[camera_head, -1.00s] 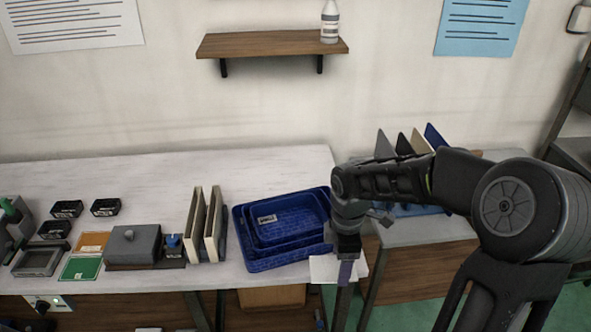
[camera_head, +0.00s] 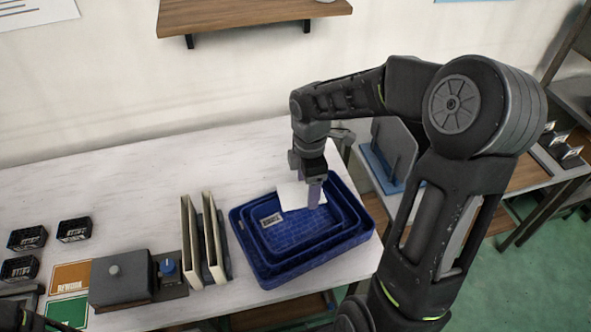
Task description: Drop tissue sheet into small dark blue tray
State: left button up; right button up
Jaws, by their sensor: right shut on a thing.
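Blue trays sit nested on the white table: a large outer tray (camera_head: 262,279) and a smaller dark blue tray (camera_head: 290,240) inside it, with a white label (camera_head: 271,220) on its wall. My right gripper (camera_head: 315,196) reaches down over the trays' back part, shut on a white tissue sheet (camera_head: 292,193). The sheet lies over the back of the small tray as seen from here. I cannot tell whether it touches the tray. The gripper hides part of the sheet and the trays' back rim. I do not make out my left gripper.
Upright cream and grey panels (camera_head: 190,240) stand just left of the trays. A dark grey box (camera_head: 120,279), an orange card (camera_head: 70,278) and small black bins (camera_head: 74,229) lie farther left. Upright panels (camera_head: 392,150) stand on a side table at right.

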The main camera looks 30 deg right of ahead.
jog(key=shift+s, duration=0.15)
jog(key=b, duration=0.5)
send_over(307, 218)
notch_tip(307, 218, down, 6)
dwell(0.3)
jog(key=o, duration=1.4)
jog(key=shift+c, duration=0.2)
